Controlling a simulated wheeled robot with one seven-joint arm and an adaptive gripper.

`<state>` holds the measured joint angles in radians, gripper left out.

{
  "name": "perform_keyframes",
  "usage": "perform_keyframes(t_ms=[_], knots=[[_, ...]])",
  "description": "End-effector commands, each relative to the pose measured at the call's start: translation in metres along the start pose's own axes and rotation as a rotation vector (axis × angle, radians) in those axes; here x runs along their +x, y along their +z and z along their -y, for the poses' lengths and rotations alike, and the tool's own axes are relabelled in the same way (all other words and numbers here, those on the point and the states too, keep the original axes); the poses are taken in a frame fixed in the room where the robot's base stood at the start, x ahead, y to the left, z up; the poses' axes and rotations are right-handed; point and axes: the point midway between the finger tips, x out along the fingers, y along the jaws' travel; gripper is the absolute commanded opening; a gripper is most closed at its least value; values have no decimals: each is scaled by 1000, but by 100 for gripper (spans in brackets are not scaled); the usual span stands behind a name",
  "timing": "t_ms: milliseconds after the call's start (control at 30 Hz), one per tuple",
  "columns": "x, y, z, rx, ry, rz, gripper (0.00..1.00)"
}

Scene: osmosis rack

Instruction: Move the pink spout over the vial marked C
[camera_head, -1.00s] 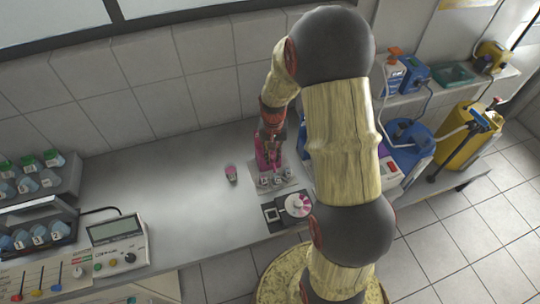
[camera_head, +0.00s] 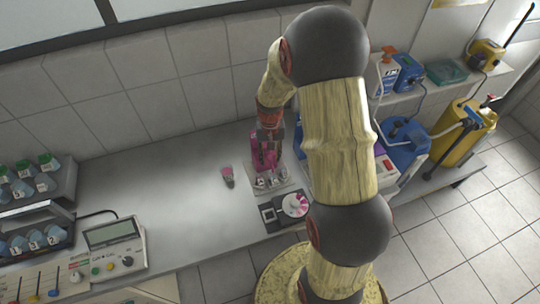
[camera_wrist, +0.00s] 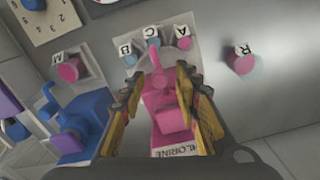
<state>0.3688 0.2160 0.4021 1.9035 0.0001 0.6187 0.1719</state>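The pink spout (camera_wrist: 154,55) stands on a pink block (camera_wrist: 165,108) with a label reading "CHLORINE" at its near end. The spout's tip points at the vial marked C (camera_wrist: 153,44) and partly covers it, between the vials marked B (camera_wrist: 129,58) and A (camera_wrist: 184,42). I cannot tell whether the tip is exactly above C. My gripper (camera_wrist: 158,75) has a finger on each side of the pink block; whether both touch it is unclear. In the head view, the pink block (camera_head: 263,157) is below my gripper, by the small vials.
A pink-topped cup marked R (camera_wrist: 240,62) stands to the right, and one marked M (camera_wrist: 70,68) to the left. A blue spout unit (camera_wrist: 78,122) is close on the left.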

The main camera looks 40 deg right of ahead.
Motion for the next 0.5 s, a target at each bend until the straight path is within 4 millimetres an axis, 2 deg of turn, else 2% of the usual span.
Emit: perform_keyframes(t_ms=[333,500], knots=[[-2,0,0,0,0,0,34],[-23,-1,0,0,-1,-4,34]])
